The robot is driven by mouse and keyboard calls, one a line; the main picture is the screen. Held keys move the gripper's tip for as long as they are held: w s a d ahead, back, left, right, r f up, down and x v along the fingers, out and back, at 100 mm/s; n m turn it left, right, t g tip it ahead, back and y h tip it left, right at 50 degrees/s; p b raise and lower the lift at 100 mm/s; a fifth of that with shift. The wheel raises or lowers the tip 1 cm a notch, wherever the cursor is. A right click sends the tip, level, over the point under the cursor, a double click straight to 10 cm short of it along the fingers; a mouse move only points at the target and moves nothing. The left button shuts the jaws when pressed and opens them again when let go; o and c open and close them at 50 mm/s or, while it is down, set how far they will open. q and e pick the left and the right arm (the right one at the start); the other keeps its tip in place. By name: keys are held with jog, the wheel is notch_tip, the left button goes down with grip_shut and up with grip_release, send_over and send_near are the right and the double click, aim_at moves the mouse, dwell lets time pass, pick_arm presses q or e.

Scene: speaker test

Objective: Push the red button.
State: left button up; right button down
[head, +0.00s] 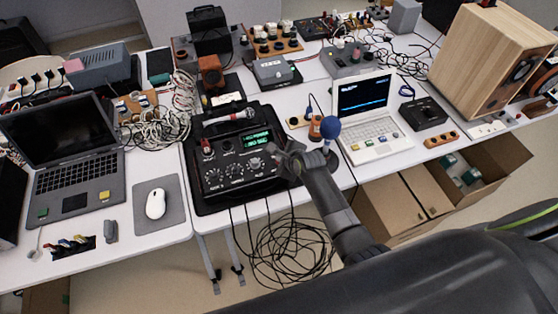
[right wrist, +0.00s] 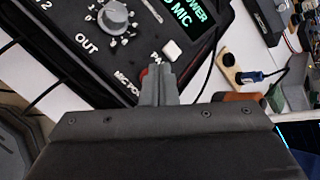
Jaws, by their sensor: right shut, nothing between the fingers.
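The black speaker test box (head: 212,180) with knobs and a green-lit display (head: 257,138) lies on the white table. My right gripper (head: 275,151) is shut and empty, its tips over the box's right part, just below the display. In the right wrist view the closed fingers (right wrist: 158,70) point at the panel beside a small red button (right wrist: 144,73). The fingers hide part of this button; I cannot tell whether they touch it. A white button (right wrist: 171,50) sits just beyond the fingertips. In the head view my gripper covers this area. My left gripper is not in view.
A dark laptop (head: 72,150) and a mouse (head: 155,204) are at left. Black cables (head: 285,250) hang below the table's front edge.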

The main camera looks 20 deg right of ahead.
jog(key=shift+f, duration=0.5)
dwell(0.3)
jog(key=shift+r, duration=0.1)
jog(key=shift+r+p, duration=0.9)
jog(key=shift+p, duration=0.05)
notch_tip(320, 180, up, 6)
jog(key=p, duration=0.6)
jog(key=shift+f, duration=0.1)
